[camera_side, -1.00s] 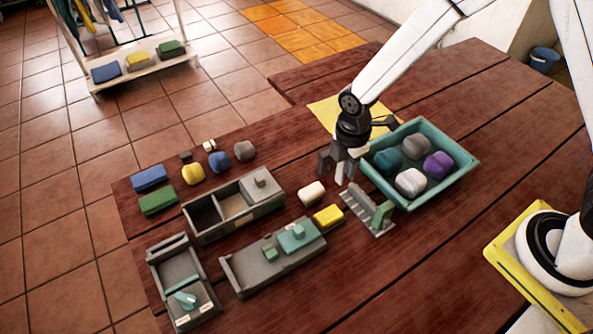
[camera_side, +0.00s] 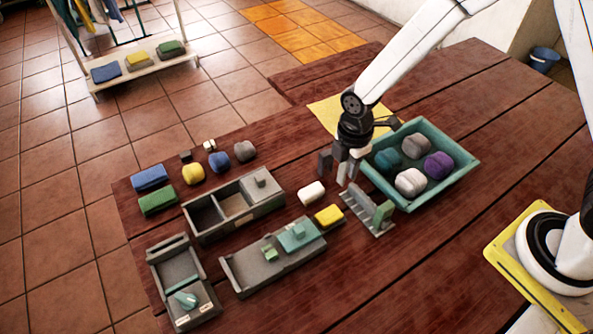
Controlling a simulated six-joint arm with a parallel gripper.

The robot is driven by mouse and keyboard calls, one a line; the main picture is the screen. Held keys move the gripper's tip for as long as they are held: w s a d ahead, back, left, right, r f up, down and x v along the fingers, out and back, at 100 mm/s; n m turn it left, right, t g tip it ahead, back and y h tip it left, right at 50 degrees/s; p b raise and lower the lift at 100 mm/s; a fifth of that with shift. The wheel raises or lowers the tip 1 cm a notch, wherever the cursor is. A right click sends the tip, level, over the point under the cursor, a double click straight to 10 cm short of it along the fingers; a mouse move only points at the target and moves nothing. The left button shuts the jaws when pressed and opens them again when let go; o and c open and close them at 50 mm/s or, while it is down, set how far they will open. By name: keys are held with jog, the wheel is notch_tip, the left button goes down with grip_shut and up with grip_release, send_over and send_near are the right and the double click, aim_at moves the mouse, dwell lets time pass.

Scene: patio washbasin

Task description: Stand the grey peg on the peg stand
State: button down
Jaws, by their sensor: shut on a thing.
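My gripper (camera_side: 341,166) is in the middle of the table, pointing down, just left of the teal tray. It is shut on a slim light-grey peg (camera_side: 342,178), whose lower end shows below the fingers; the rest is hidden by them. A grey ridged rack (camera_side: 360,208), which looks like the peg stand, lies just below and right of my gripper in the picture. A green block (camera_side: 383,214) stands at its right side. The peg appears to be above and behind the rack's upper left end; I cannot tell whether they touch.
The teal tray (camera_side: 465,176) holds several rounded lumps. A white block (camera_side: 312,192) and a yellow block (camera_side: 329,214) lie left of the rack. Grey boxes (camera_side: 250,212) and several coloured pieces fill the table's left part.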

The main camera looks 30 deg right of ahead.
jog(key=r, duration=0.2)
send_over(361, 193)
jog(key=shift+f, duration=0.2)
dwell(0.3)
jog(key=shift+f, duration=0.2)
jog(key=shift+f, duration=6.55)
jog(key=shift+f, duration=0.1)
